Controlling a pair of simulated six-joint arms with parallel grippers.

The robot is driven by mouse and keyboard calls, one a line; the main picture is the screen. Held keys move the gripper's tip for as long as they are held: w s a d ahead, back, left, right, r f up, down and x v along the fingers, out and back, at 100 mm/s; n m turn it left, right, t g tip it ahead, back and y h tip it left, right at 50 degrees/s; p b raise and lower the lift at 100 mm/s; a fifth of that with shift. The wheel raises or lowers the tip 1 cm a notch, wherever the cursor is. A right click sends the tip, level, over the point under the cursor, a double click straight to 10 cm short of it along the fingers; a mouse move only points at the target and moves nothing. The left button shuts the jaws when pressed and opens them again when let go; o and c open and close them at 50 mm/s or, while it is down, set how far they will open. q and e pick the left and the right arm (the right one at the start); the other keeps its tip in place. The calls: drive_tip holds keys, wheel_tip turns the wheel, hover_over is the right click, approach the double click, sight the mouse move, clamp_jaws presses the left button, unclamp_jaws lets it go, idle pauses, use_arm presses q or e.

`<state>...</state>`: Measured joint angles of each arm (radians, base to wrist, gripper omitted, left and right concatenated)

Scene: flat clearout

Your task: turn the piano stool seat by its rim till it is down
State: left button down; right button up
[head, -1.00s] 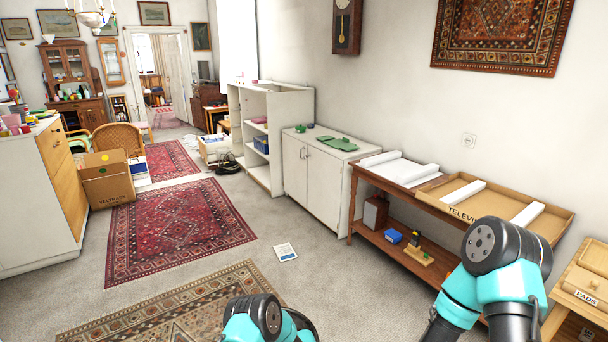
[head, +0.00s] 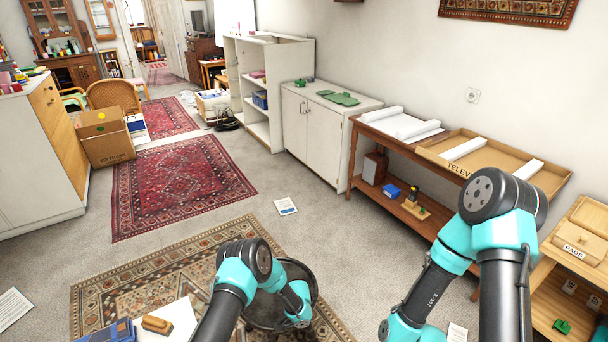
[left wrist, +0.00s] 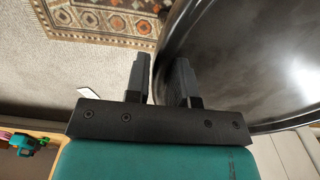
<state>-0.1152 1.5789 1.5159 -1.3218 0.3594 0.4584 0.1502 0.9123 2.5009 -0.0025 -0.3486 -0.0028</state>
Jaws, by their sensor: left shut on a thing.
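The piano stool seat (head: 262,312) is a dark, glossy round disc at the bottom of the head view, partly covered by my left arm. In the left wrist view the seat (left wrist: 250,65) fills the upper right, with its curved rim running down to the fingers. My left gripper (left wrist: 163,85) is shut on the rim, one finger on each side of the edge. The stool's legs and screw are hidden, so I cannot tell the seat's height. My right arm reaches down at the right of the head view; its gripper is out of the picture.
A wooden side table (head: 395,205) with a tray marked TELEVI (head: 545,180) lines the right wall.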

sight(256, 324)
use_arm(q)
drive_tip(key=shift+s+a+r+m, duration=0.1)
drive_tip(key=shift+s+a+m, duration=0.2)
drive_tip(key=shift+a+m, duration=0.45)
drive_tip(key=shift+s+a+m, duration=0.3)
drive_tip(key=shift+a+m, duration=0.05)
drive_tip(key=shift+a, duration=0.7)
drive_tip(key=shift+s+a, duration=0.15)
drive_tip(key=shift+m, duration=0.3)
drive_tip(key=shift+s+a+m, duration=0.2)
drive_tip(key=shift+a+m, duration=0.55)
drive_tip(key=shift+a, duration=0.35)
drive_tip(key=shift+s+a+m, duration=0.15)
drive_tip(key=shift+a+m, duration=0.55)
drive_tip(key=shift+a, duration=0.35)
drive_tip(key=shift+s+a+m, duration=0.2)
drive_tip(key=shift+a+m, duration=0.55)
drive_tip(key=shift+a, duration=0.35)
drive_tip(key=shift+w+a+r+m, duration=0.1)
drive_tip(key=shift+w+a+m, duration=0.1)
drive_tip(key=shift+a+m, duration=0.35)
drive_tip(key=shift+w+a+m, duration=0.2)
drive_tip(key=shift+a+m, duration=0.05)
drive_tip(key=shift+a, duration=0.6)
drive_tip(key=shift+w+a+m, duration=0.2)
drive_tip(key=shift+a+m, duration=1.2)
drive_tip(key=shift+a, duration=0.45)
